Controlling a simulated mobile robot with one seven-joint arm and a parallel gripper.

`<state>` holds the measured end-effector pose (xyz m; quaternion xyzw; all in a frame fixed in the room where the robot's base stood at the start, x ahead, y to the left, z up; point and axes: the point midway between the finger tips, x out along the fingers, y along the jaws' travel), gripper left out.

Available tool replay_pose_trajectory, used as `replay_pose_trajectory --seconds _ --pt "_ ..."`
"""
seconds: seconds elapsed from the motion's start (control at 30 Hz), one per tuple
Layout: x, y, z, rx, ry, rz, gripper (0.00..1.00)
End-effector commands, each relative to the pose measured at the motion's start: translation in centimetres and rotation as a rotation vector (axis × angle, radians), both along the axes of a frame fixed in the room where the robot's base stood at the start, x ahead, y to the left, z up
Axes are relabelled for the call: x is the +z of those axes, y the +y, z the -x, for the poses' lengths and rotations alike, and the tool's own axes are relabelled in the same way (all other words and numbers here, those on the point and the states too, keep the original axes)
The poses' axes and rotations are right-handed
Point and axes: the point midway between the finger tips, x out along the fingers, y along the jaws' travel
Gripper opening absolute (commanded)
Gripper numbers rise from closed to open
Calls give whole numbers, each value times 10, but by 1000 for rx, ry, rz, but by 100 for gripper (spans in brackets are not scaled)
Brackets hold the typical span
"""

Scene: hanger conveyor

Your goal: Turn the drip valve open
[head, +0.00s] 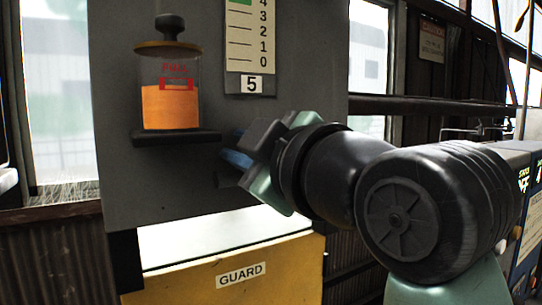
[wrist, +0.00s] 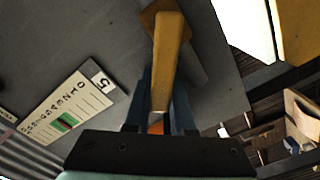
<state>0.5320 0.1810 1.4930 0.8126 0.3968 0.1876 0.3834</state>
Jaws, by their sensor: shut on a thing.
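The drip valve shows in the wrist view as a yellow-brown lever (wrist: 168,60) on a brownish mount against the grey panel. My gripper (wrist: 161,108) has its two blue fingers closed on either side of the lever's lower end, gripping it. In the head view my gripper (head: 236,160) reaches in from the right to the grey panel, below the level scale. There the gripper and arm hide the lever. A glass oil reservoir (head: 170,80) with orange liquid and a black knob sits on a small dark shelf left of my gripper.
The grey panel (head: 115,185) carries a numbered scale (head: 250,35) with a green band and a plate marked 5 (head: 252,84). A yellow guard (head: 225,275) stands below the panel. Windows and corrugated wall lie behind. A labelled cabinet (head: 525,200) stands at the right edge.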

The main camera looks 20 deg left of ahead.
Motion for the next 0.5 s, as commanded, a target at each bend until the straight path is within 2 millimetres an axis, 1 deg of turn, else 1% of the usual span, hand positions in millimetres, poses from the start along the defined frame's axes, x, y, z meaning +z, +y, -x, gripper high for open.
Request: replay_pose_trajectory --seconds 0.5 --pt "-2 1 1 -1 -35 28 0"
